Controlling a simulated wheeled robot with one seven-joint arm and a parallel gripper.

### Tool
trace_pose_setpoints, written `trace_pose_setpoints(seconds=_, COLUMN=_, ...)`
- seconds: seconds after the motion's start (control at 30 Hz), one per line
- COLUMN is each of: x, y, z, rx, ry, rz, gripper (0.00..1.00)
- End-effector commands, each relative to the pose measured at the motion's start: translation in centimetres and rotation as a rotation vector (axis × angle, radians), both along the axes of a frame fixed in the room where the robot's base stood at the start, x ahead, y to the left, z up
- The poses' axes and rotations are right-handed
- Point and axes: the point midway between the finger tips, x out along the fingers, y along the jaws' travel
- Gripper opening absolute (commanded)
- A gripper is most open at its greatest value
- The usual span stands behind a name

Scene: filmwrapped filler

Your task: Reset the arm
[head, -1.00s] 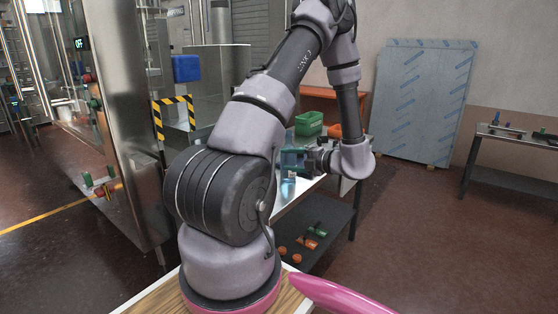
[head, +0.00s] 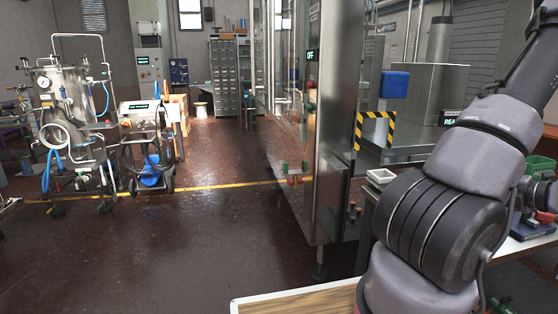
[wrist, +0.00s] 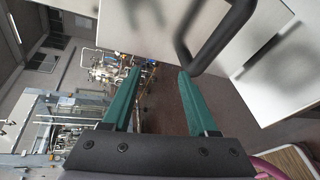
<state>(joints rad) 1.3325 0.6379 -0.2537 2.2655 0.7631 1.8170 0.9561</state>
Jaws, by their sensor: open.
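My gripper (wrist: 160,98) shows in the wrist view as two green fingers set well apart on a dark mount. It is open, and nothing is between the fingertips. The wrist view is tilted, with machinery and the floor beyond the fingers. In the head view my arm rises along the right edge, and my gripper is out of that picture.
A tall steel machine (head: 335,130) with a striped yellow-black guard (head: 374,130) stands left of my arm. A wheeled tank unit (head: 65,110) stands far left. The dark floor (head: 200,240) between is clear. A black handle (wrist: 222,40) shows close to the fingers in the wrist view.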

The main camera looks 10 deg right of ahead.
Motion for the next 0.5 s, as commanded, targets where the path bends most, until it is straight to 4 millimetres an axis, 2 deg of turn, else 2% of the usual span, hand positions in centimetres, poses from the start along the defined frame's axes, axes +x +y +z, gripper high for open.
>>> trace_pose_setpoints(seconds=0.03, x=2.4, y=2.4, z=2.0, rx=-0.107, ry=-0.003, rz=0.129, gripper=0.59)
trace_pose_setpoints(seconds=0.1, x=4.8, y=6.1, z=4.2, rx=-0.266, ry=-0.011, rz=0.313, gripper=0.59)
trace_pose_setpoints(seconds=0.2, x=7.2, y=11.4, z=6.7, rx=-0.497, ry=-0.040, rz=0.572, gripper=0.59)
trace_pose_setpoints(seconds=0.33, x=8.7, y=17.9, z=9.5, rx=-0.802, ry=-0.117, rz=0.900, gripper=0.59)
trace_pose_setpoints(seconds=0.5, x=8.8, y=25.4, z=12.4, rx=-1.220, ry=-0.276, rz=1.304, gripper=0.59)
